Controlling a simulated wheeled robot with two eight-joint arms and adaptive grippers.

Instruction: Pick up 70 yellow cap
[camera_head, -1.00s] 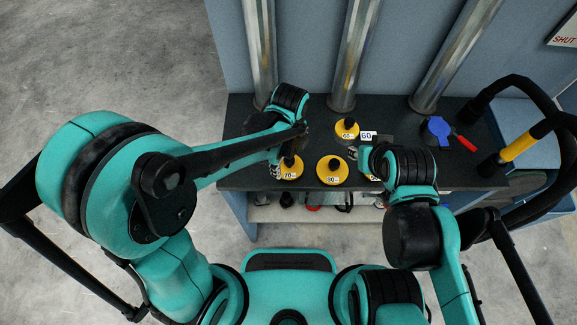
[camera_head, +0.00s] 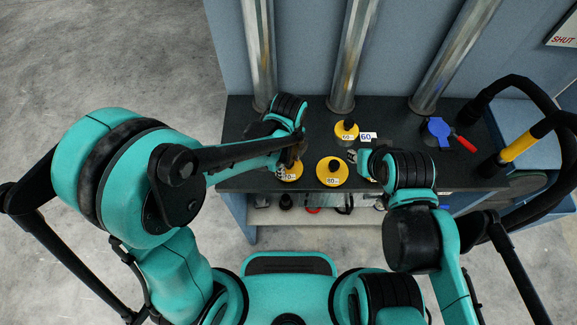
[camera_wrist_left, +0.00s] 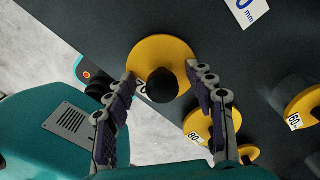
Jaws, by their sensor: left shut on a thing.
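The 70 yellow cap (camera_head: 292,171) is a yellow disc with a black knob on the dark bench top, near its front left. My left gripper (camera_head: 285,160) covers part of it in the head view. In the left wrist view the cap (camera_wrist_left: 160,55) lies between the two fingertips of the left gripper (camera_wrist_left: 162,76), which is shut on it, with the knob between the fingers. Its label is mostly hidden there. It appears to be still at bench level. My right gripper (camera_head: 364,160) is over the bench farther right; its fingers are too hidden to judge.
Another yellow cap (camera_head: 332,172) sits close to the right, one (camera_head: 347,131) stands behind by a 60 card (camera_head: 366,137), and one is partly hidden under my right gripper. A blue item with a red handle (camera_head: 439,130) lies at the right. Metal pipes (camera_head: 350,55) rise behind.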

